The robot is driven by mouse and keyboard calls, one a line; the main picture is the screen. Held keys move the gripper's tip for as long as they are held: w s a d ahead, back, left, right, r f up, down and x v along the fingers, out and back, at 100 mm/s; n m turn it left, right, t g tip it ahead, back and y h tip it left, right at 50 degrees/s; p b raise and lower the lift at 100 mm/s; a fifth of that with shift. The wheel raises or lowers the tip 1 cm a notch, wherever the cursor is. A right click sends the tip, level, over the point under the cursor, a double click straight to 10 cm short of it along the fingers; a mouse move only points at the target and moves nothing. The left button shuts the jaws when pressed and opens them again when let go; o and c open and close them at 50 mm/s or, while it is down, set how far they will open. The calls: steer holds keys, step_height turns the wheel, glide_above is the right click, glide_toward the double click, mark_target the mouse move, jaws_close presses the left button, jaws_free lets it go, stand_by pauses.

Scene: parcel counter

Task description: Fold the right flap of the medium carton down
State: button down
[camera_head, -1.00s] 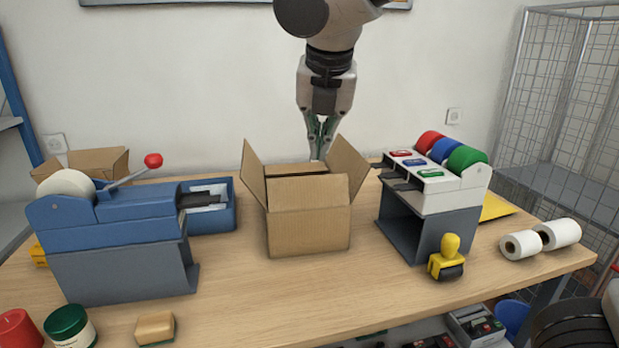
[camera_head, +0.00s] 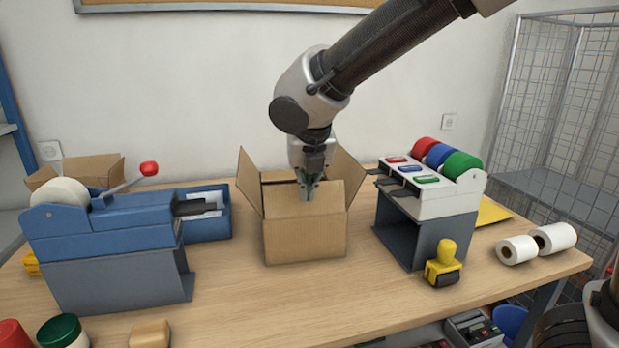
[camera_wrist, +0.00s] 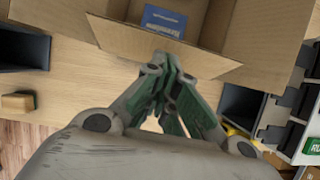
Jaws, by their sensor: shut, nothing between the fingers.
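The medium carton (camera_head: 305,235) stands on the table in the middle of the head view. Its left flap (camera_head: 249,184) and right flap (camera_head: 346,175) stand up and lean outward. My gripper (camera_head: 308,197) is shut and empty, pointing down at the carton's near side, its tips in front of the near wall's upper part. In the wrist view the gripper's fingertips (camera_wrist: 172,62) are together beside the carton's near edge (camera_wrist: 160,42). A blue item (camera_wrist: 163,20) shows inside the carton. I cannot tell whether the tips touch the cardboard.
A blue tape dispenser (camera_head: 110,235) stands left of the carton. A label-roll stand (camera_head: 430,195) and yellow stamp (camera_head: 443,265) stand to the right. Two white rolls (camera_head: 537,243) lie at the far right. The table front before the carton is clear.

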steer(key=shift+w+a+f, duration=0.15)
steer(key=shift+w, duration=0.4)
